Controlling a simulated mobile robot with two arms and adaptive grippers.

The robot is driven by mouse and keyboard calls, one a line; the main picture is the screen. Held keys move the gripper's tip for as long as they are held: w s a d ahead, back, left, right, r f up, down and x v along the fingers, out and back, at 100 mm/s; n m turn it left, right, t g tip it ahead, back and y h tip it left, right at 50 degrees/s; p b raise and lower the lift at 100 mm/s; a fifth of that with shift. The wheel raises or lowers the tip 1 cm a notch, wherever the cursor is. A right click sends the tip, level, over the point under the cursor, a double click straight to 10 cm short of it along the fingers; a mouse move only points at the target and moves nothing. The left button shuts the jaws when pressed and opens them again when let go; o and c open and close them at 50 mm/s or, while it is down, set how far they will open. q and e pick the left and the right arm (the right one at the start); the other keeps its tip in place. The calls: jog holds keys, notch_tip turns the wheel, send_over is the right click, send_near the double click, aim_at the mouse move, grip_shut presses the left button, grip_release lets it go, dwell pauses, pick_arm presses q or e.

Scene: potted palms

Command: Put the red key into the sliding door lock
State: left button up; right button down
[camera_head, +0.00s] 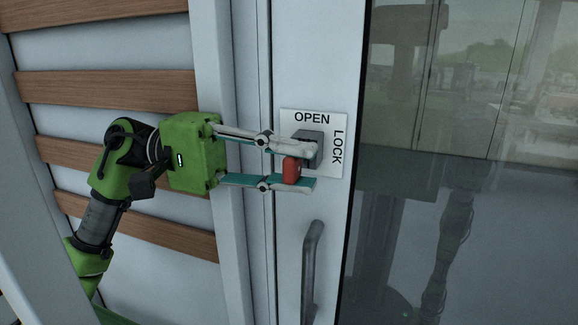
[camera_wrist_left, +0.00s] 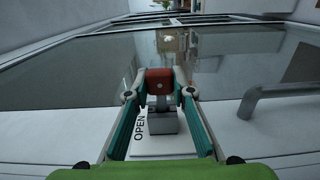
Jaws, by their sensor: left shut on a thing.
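The red key (camera_head: 291,170) is held between the fingertips of my left gripper (camera_head: 300,167), which is shut on it. In the left wrist view the red key (camera_wrist_left: 160,82) sits between the two fingers, with a grey shaft below it that meets or overlaps the lock. The dark grey lock block (camera_head: 314,137) is on a white plate (camera_head: 330,115) marked OPEN and LOCK on the sliding door (camera_head: 305,60). The lock also shows in the left wrist view (camera_wrist_left: 162,122). I cannot tell whether the key is inside it. My right gripper is not in view.
A grey door handle (camera_head: 311,270) stands out below the lock; it also shows at the right of the left wrist view (camera_wrist_left: 262,98). Reflective glass (camera_head: 460,220) fills the right side. A white wall with brown wooden slats (camera_head: 110,90) lies to the left.

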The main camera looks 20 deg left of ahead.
pick_arm(q)
jog(key=shift+w, duration=0.75)
jog(key=o, duration=1.1)
jog(key=a, duration=1.2)
jog(key=shift+w, duration=0.15)
